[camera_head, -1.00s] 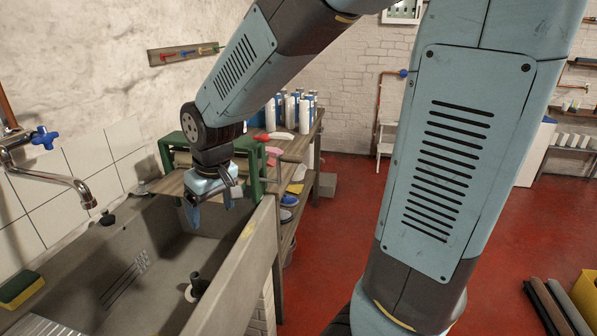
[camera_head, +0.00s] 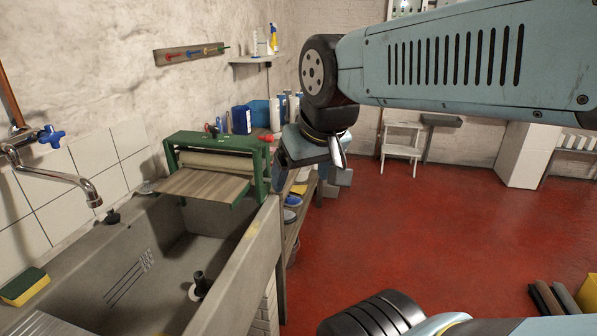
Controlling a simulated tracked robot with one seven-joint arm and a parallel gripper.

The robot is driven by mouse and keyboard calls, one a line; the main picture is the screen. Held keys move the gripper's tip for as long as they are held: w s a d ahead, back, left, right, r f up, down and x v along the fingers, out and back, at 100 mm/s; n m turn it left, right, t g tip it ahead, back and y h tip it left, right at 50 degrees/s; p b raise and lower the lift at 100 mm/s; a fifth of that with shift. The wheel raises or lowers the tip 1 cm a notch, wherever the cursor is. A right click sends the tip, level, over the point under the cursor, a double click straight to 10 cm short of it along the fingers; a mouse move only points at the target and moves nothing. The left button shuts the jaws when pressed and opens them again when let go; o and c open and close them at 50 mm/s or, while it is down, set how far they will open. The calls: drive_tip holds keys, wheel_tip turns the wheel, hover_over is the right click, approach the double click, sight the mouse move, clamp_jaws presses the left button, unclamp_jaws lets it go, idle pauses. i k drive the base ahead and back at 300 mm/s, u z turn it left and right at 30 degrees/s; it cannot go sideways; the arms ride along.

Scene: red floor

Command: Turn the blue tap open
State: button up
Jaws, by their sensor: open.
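The blue tap handle (camera_head: 51,137) is a cross-shaped knob on the wall at the far left. A chrome spout (camera_head: 75,182) curves from beside it over the sink. My gripper (camera_head: 310,163) is open and empty, with its fingers apart and pointing down. It hangs right of the green-framed roller press, well to the right of the tap, touching neither tap nor spout.
The grey stone sink (camera_head: 255,235) lies below the spout, with a yellow-green sponge (camera_head: 22,286) on its left rim. The green roller press (camera_head: 215,165) stands at its back end. A shelf unit with bottles (camera_head: 242,120) is behind. The red floor at right is mostly clear.

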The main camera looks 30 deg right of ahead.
sight(51, 136)
drive_tip(key=z, duration=1.35)
drive_tip(key=i, duration=0.05)
drive_tip(key=u, duration=2.6)
